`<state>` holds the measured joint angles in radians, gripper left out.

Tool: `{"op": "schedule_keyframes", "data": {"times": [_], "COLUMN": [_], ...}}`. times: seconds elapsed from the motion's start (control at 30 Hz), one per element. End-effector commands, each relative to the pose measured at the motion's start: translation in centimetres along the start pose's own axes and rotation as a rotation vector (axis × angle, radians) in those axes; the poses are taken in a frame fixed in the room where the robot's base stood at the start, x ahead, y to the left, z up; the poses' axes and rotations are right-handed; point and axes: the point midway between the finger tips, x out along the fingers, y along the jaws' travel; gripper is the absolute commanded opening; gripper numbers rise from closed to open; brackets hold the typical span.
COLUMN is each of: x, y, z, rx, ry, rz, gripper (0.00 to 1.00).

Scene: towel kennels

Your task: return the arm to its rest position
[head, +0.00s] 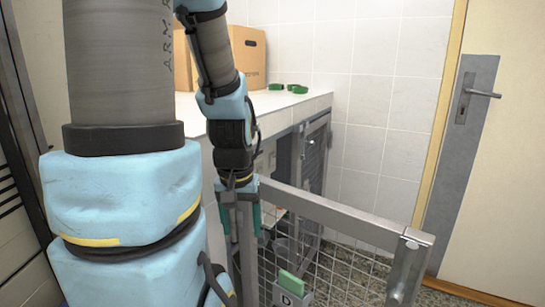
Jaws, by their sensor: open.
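My arm hangs down at the left and centre of the head view, in blue and grey links. My gripper (241,214) is at its lower end, pointing down, with a teal finger on each side and a gap between them. The jaws are open. A grey upright bar shows between and below the fingers; I cannot tell whether it stands between them or behind them. I see nothing held in the jaws.
A grey mesh gate (345,218) stands right of my gripper. A green block (291,283) sits at a holder marked D. Behind are kennel doors (313,155) under a white counter (310,102), with a cardboard box (250,55) and green objects (297,88). A door (500,160) is at right.

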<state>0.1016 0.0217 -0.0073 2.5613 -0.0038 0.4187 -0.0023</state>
Motion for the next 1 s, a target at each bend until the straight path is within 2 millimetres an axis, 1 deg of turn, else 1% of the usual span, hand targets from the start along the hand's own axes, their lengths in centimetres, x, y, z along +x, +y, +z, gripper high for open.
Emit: {"op": "schedule_keyframes", "data": {"times": [0.03,0.2,0.33,0.43,0.6,0.7,0.8,1.0], "x": [-0.9,-2.7,-4.5,-6.3,-10.0,-11.8,-12.6,-12.7], "y": [0.0,0.0,0.0,0.0,0.1,0.1,0.1,0.1], "z": [-0.1,-0.4,-0.7,-0.9,-1.4,-1.7,-1.8,-1.8], "rx": [0.000,-0.002,-0.003,-0.003,-0.003,-0.004,-0.004,-0.004], "ry": [0.000,0.000,0.000,0.000,-0.001,-0.001,-0.001,-0.001], "rz": [0.000,0.000,0.000,0.000,0.001,0.001,0.001,0.001], "gripper": [0.69,0.69,0.69,0.69,0.69,0.69,0.69,0.69]}}
